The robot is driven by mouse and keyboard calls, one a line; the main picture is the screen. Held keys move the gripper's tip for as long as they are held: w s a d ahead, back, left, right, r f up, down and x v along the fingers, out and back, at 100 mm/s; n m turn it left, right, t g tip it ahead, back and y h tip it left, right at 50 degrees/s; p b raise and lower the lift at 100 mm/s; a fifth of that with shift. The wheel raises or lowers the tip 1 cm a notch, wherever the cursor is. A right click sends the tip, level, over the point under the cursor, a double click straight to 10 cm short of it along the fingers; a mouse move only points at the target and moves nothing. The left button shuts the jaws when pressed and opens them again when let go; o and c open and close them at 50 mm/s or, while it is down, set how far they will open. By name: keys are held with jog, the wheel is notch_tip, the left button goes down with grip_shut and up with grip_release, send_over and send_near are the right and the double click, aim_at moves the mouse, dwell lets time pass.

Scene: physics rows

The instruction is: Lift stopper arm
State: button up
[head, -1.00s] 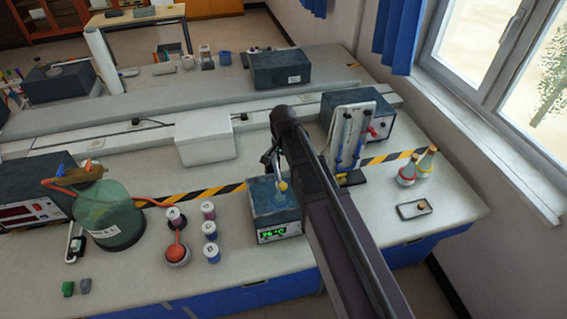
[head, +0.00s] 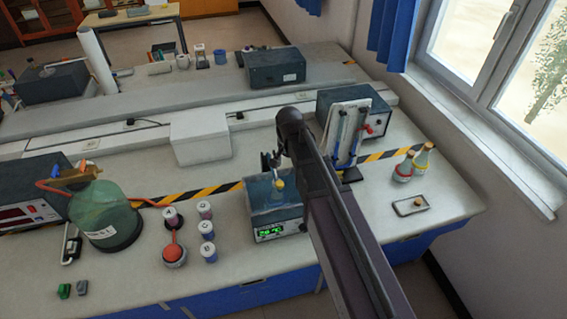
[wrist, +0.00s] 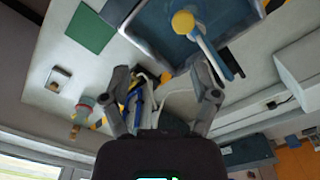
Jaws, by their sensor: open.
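A water bath (head: 258,222) with a green display stands near the bench front, left of my arm in the head view. A yellow ball-like knob (head: 278,186) shows over its basin. In the wrist view the yellow knob (wrist: 183,22) sits at one end of a pale rod (wrist: 208,52), likely the stopper arm, which crosses the basin rim (wrist: 160,55) to a dark end. My gripper (wrist: 163,75) is open, its fingers apart below the bath in this view, with nothing clearly held.
A rack with blue tubes (head: 347,135) stands just right of my arm. Several small jars (head: 206,228) and a large green bottle (head: 105,215) stand left. A white box (head: 200,137) is behind.

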jog(key=s+d+f+n+b, duration=0.1)
jog(key=s+d+f+b, duration=0.1)
jog(key=d+f+b, duration=0.2)
jog(key=shift+s+d+f, duration=0.2)
jog(key=shift+d+f, duration=0.1)
jog(key=shift+f, duration=0.3)
dwell(0.4)
jog(key=s+d+f+n+b, duration=0.4)
jog(key=s+d, duration=0.5)
jog(key=d, duration=0.3)
jog(key=shift+s, duration=0.3)
grip_shut()
